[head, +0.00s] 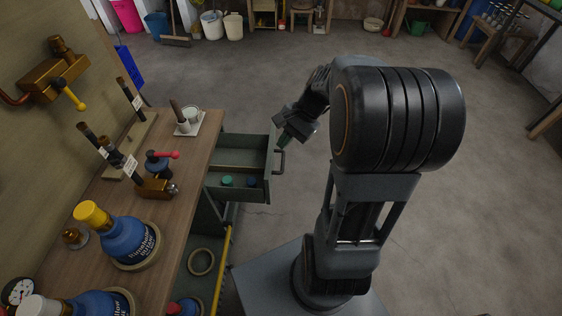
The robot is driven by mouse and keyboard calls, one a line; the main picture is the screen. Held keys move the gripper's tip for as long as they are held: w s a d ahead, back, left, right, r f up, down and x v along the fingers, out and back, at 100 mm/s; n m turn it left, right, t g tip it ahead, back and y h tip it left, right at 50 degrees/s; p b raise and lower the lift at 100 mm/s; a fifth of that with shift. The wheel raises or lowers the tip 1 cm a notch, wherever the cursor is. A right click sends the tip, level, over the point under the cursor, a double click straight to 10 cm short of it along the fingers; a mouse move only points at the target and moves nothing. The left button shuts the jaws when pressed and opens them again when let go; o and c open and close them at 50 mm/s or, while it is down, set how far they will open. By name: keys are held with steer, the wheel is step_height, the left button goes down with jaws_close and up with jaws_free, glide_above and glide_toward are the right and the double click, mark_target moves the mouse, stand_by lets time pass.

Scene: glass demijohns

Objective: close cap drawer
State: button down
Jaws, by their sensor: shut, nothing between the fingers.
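The cap drawer (259,184) is a grey-green drawer pulled out from under the wooden bench. A green cap and a dark blue cap (252,182) lie in its near part, and a divider crosses it. Its handle (280,161) is on the right-hand front. My gripper (284,140) is just beyond and slightly right of the handle, pointing down and left. It is shut and looks empty. I cannot tell whether the fingertips touch the drawer front.
Below is a lower shelf with a ring (202,262) and a yellow edge. Open floor (480,180) lies to the right. Buckets and a stool stand at the back.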

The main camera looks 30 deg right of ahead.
steer(key=w+d+f+m+t+y+b, duration=0.35)
steer(key=d+f+m, duration=0.25)
steer(key=d+f, duration=0.2)
steer(key=w+d+f+m+t+y+b, duration=0.25)
steer(key=d+f+m+b, duration=0.35)
steer(key=f, duration=0.3)
steer(key=shift+t, duration=0.3)
steer(key=x, duration=0.6)
steer(key=b+x, duration=0.1)
steer(key=x, duration=0.3)
steer(key=shift+w+r, duration=0.2)
steer(key=shift+r, duration=0.15)
steer(key=shift+w+a+r, duration=0.1)
steer(key=shift+w+a, duration=0.4)
steer(key=shift+a, duration=0.35)
